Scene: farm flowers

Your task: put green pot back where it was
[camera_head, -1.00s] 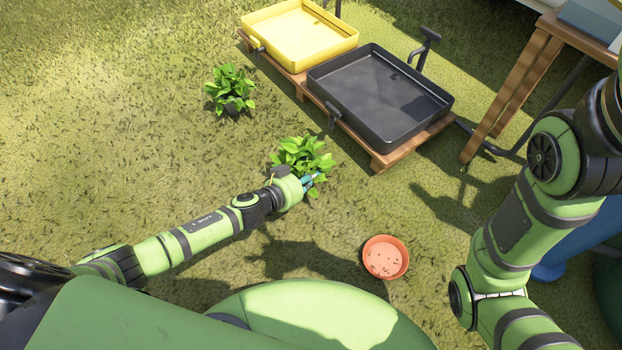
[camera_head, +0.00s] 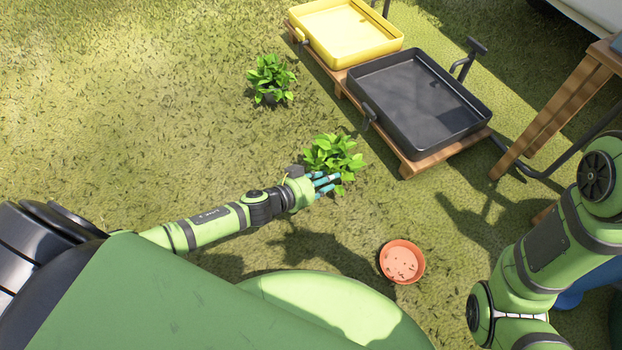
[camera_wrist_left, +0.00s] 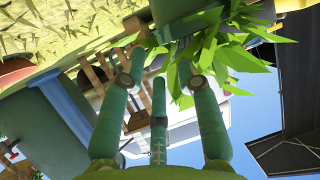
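A second leafy plant (camera_head: 270,78) in a dark pot stands farther back. My right arm shows, but its gripper is outside the view.
An orange round dish (camera_head: 402,261) lies on the grass in front of my body. A black tray (camera_head: 420,100) and a yellow tray (camera_head: 345,35) rest on a low wooden stand (camera_head: 435,153). A wooden-legged table (camera_head: 550,115) stands at right. The grass at left is open.

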